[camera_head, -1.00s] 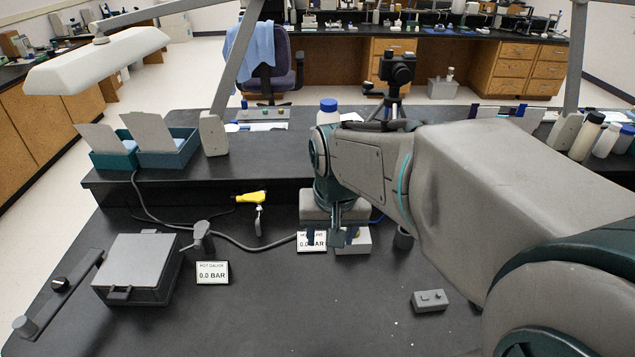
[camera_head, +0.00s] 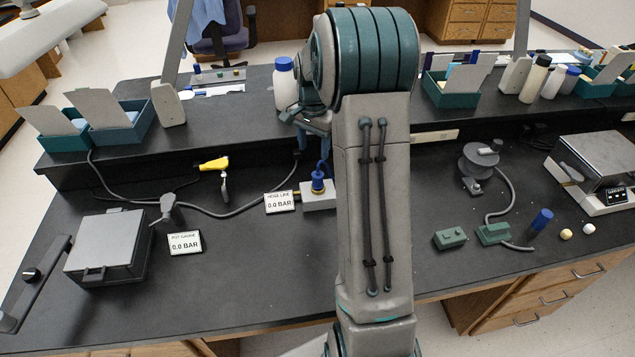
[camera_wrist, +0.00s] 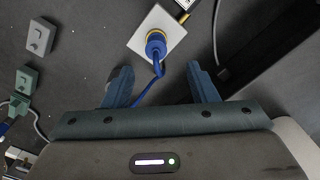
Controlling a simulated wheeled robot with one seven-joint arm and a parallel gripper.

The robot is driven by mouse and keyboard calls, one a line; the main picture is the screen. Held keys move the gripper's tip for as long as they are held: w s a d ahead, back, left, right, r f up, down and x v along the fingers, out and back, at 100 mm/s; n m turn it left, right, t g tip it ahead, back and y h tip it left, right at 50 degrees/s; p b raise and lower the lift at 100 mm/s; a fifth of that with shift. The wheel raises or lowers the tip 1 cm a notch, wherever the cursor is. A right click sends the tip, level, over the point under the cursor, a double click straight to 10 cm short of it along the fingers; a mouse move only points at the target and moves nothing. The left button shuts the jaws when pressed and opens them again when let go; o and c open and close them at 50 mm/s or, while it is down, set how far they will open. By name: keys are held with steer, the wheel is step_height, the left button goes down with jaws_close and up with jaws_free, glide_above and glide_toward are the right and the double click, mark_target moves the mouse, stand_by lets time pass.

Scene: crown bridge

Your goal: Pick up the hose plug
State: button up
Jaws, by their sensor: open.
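The hose plug (camera_head: 318,180) is blue and stands upright on a pale square block (camera_head: 320,199), beside the card reading hose line 0.0 BAR (camera_head: 280,202). In the wrist view the plug (camera_wrist: 156,44) sits in a yellow ring on the block (camera_wrist: 173,31). A blue hose (camera_wrist: 150,88) runs from it down between my fingers. My gripper (camera_wrist: 160,75) is open, with the plug beyond the fingertips, roughly centred between them and not touched. In the head view my arm covers part of the area right of the block, and my gripper is mostly hidden.
A raised shelf (camera_head: 235,115) stands behind the block, with a blue-capped bottle (camera_head: 286,88) on it. A yellow-handled tool (camera_head: 214,164) and a grey box (camera_head: 107,246) are at left. Green blocks (camera_head: 450,238) lie at right.

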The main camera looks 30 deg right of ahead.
mark_target(318, 174)
step_height(318, 174, down, 7)
steer(key=shift+r, duration=0.1)
steer(key=f+p, duration=0.1)
steer(key=f, duration=0.1)
steer(key=d+f, duration=0.1)
steer(key=f, duration=0.1)
steer(key=shift+s+f+p, duration=0.15)
steer(key=shift+f+p, duration=0.15)
steer(key=shift+p, duration=0.05)
steer(key=shift+f, duration=0.4)
jaws_close()
